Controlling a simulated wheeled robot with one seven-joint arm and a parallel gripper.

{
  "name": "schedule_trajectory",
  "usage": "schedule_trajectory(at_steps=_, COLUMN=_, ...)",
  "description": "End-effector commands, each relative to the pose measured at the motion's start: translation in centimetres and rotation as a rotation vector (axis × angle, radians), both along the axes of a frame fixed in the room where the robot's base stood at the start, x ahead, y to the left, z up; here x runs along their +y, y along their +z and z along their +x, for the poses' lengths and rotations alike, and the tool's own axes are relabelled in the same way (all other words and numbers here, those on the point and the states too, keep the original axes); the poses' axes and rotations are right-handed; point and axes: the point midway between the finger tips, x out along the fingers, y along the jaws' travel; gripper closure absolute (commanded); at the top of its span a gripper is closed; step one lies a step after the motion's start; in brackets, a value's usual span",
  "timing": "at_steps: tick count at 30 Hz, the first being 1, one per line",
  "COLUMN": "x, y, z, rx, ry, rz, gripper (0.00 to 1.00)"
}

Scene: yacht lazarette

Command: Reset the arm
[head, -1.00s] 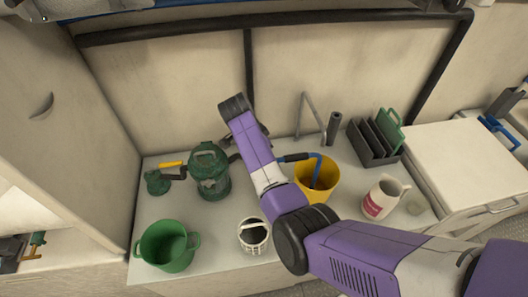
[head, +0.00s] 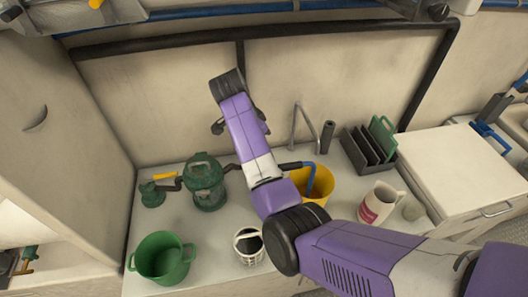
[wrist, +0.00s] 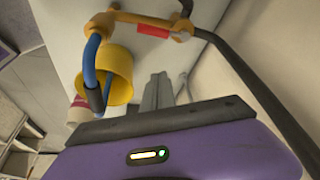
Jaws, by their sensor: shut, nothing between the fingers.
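My purple and white arm reaches in from the lower right of the head view and bends upward over the counter. Its dark round joint is the highest part, in front of the back wall. My gripper is mostly hidden behind the purple link in the head view. In the wrist view my gripper (wrist: 160,92) shows as grey fingers, shut together and empty. Beyond them is the yellow bucket (wrist: 118,75) with a blue hose (wrist: 91,62). In the head view the yellow bucket (head: 320,183) is partly behind my forearm.
The counter holds a green lantern (head: 204,182), green pot (head: 162,258), white basket (head: 249,246), white jug (head: 379,205) and dark rack (head: 365,153). A grey bent tube (head: 309,125) rises near the wall. A black rail (head: 270,38) crosses above.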

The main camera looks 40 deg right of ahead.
Motion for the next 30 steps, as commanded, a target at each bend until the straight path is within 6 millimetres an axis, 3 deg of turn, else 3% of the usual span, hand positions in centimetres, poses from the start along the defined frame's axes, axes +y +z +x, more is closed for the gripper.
schedule_trajectory(at_steps=6, x=0.3, y=0.9, z=0.1, rx=0.000, ry=0.000, rz=0.000, gripper=1.00)
schedule_trajectory(at_steps=23, x=0.3, y=0.8, z=0.1, rx=0.004, ry=0.008, rz=0.000, gripper=1.00)
schedule_trajectory(at_steps=26, x=-0.2, y=1.0, z=1.2, rx=-0.019, ry=0.074, rz=-0.019, gripper=1.00)
schedule_trajectory(at_steps=30, x=-1.2, y=3.1, z=5.3, rx=-0.151, ry=0.235, rz=-0.088, gripper=1.00)
